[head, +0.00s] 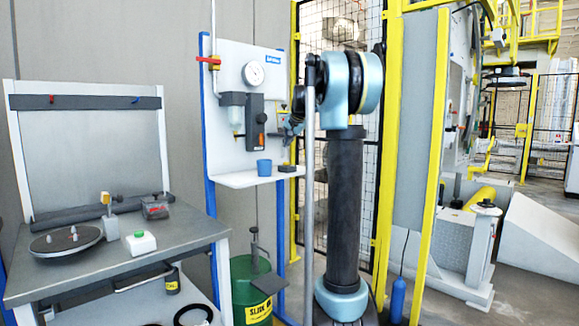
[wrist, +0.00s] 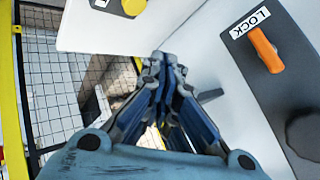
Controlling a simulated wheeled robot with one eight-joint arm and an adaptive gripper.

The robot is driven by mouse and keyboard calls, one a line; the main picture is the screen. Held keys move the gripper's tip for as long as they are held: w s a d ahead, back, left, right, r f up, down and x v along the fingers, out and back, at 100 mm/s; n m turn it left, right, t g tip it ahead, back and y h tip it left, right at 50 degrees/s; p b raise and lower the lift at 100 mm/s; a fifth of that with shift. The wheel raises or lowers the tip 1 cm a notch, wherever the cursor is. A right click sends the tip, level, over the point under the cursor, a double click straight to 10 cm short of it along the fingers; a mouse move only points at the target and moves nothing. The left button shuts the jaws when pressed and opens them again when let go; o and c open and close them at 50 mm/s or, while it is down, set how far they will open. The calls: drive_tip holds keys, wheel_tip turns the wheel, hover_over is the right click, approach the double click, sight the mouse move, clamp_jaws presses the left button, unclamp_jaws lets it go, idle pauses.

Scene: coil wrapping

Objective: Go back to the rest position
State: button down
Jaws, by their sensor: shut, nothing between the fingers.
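My gripper (wrist: 163,62) shows in the wrist view with its fingers together and nothing held. It is beside a white panel that carries a grey device with an orange lever (wrist: 267,48) marked LOCK. In the head view my gripper (head: 290,130) is small and partly hidden by my raised arm, at the right edge of the white wall panel (head: 221,60). A blue cup (head: 264,167) and a small dark block (head: 287,169) sit on the panel's shelf below it.
A green drum (head: 243,270) stands under the shelf. Yellow-framed mesh fencing (head: 295,60) stands close behind my arm.

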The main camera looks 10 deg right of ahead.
idle(0.3)
drive_tip(key=shift+s+f, duration=0.15)
drive_tip(key=shift+s, duration=0.25)
drive_tip(key=s+f+n+g, duration=0.1)
drive_tip(key=s+f, duration=0.4)
drive_tip(key=s, duration=0.5)
drive_tip(key=s+f+n+g, duration=0.2)
drive_tip(key=s+f, duration=0.4)
drive_tip(key=s, duration=0.5)
drive_tip(key=s+f+n+g, duration=0.1)
drive_tip(key=s+f, duration=0.4)
drive_tip(key=s, duration=0.5)
drive_tip(key=s+f+n+g+h, duration=0.2)
drive_tip(key=s+f, duration=1.9)
drive_tip(key=s, duration=0.3)
drive_tip(key=shift+s+d+f+n+g, duration=0.3)
drive_tip(key=shift+s+d+n+g, duration=0.1)
drive_tip(key=shift+d, duration=0.05)
drive_tip(key=shift+w+f, duration=0.2)
drive_tip(key=shift+w, duration=0.25)
